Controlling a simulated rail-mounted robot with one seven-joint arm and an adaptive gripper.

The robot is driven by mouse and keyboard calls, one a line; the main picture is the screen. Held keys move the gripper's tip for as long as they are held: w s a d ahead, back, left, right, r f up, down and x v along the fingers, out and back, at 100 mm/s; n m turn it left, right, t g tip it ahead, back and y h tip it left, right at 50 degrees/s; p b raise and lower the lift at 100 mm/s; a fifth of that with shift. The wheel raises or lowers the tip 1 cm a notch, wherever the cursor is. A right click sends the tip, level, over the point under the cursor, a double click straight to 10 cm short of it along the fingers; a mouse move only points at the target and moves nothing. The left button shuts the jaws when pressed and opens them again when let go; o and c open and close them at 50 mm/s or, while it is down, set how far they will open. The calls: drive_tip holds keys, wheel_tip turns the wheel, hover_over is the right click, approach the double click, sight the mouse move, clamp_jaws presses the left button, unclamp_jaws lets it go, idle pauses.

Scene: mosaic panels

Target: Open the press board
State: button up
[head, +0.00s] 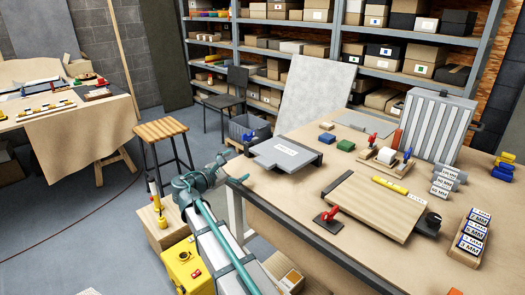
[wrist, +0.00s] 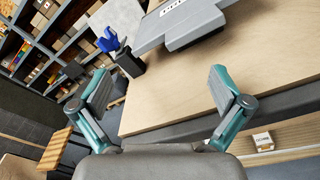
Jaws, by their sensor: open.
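A flat grey board (head: 285,153) with a white label lies closed on the near left part of the workbench. I take it for the press board; its label is too small to read surely. In the wrist view its grey plate (wrist: 168,25) is at the top, with a tab (wrist: 196,29) at its near edge. My gripper (wrist: 160,90) is open and empty, short of the board and apart from it. In the head view my teal gripper (head: 203,177) is beside the bench's left corner, left of the board. The board's hinge side is not clear.
The workbench (head: 275,190) has a bare strip before the board. A wooden board (head: 365,207) with a yellow bar and a red clamp (head: 327,215) lie to the right. A dark bin (head: 247,128) with blue things stands behind. A stool (head: 161,131) is at left.

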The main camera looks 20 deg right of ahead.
sight(264, 161)
drive_tip(key=s+n+g+h+p, duration=0.1)
drive_tip(key=s+n+p, duration=0.1)
drive_tip(key=s+n, duration=0.2)
drive_tip(key=shift+f+n, duration=0.1)
drive_tip(key=shift+n, duration=0.2)
drive_tip(key=shift+s+f+n, duration=0.1)
drive_tip(key=shift+s+n, duration=0.1)
drive_tip(key=shift+n, duration=0.1)
drive_tip(key=shift+d+p, duration=0.15)
drive_tip(key=shift+p, duration=0.15)
drive_tip(key=p+x, duration=0.2)
drive_tip(key=x, duration=0.8)
drive_tip(key=shift+w+d, duration=0.1)
drive_tip(key=shift+d, duration=0.1)
drive_tip(key=c, duration=1.5)
drive_tip(key=shift+c, duration=0.2)
